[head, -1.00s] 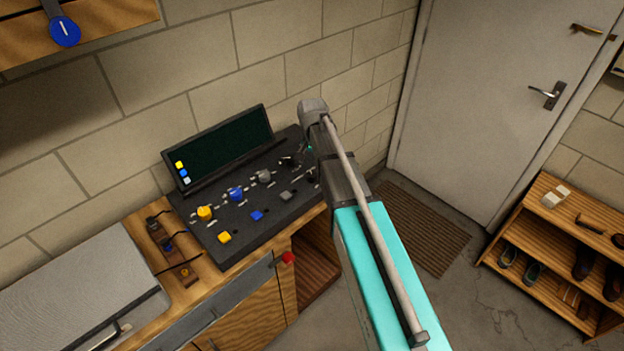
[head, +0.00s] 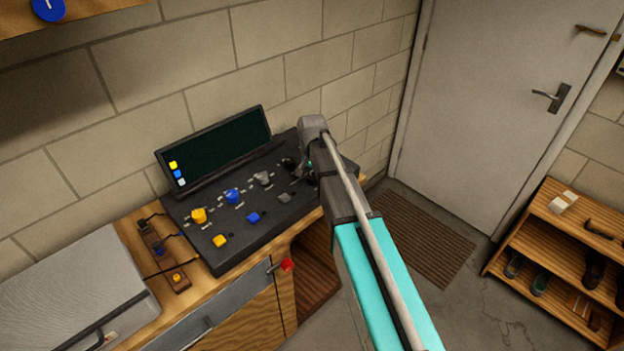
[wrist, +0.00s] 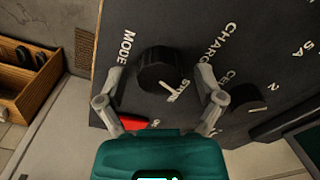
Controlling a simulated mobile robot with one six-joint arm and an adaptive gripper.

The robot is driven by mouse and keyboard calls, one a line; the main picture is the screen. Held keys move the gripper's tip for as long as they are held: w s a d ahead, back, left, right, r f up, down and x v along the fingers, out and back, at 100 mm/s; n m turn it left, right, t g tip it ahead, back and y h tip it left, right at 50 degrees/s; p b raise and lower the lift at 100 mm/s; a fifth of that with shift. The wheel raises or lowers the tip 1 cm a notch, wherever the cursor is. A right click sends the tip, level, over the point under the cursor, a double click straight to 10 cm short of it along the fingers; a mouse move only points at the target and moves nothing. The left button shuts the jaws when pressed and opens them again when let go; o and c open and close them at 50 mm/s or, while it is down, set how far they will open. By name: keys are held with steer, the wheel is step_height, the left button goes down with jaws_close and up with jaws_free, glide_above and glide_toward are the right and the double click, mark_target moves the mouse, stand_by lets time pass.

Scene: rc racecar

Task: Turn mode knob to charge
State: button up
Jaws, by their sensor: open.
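The mode knob (wrist: 160,72) is a black round knob with a white pointer line, on a dark panel. In the wrist view it stands near the "MODE" label, with "CHARGE" printed to its right and a partly hidden label near its pointer. The pointer line is toward that lower label, not toward "CHARGE". My gripper (wrist: 163,84) is open, with one finger on each side of the knob; I cannot tell whether they touch it. In the head view the arm hides most of this end of the control panel (head: 225,228).
A second black knob (wrist: 248,97) is close to the right finger. A red part (wrist: 131,122) lies by the left finger. The panel also carries yellow (head: 199,215), blue (head: 232,196) and grey (head: 264,179) knobs. A dark screen (head: 215,150) stands behind.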

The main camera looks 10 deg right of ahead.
steer(key=c, duration=1.1)
steer(key=shift+c, duration=0.2)
steer(key=shift+n, duration=0.3)
steer(key=n, duration=0.3)
steer(key=shift+n, duration=2.1)
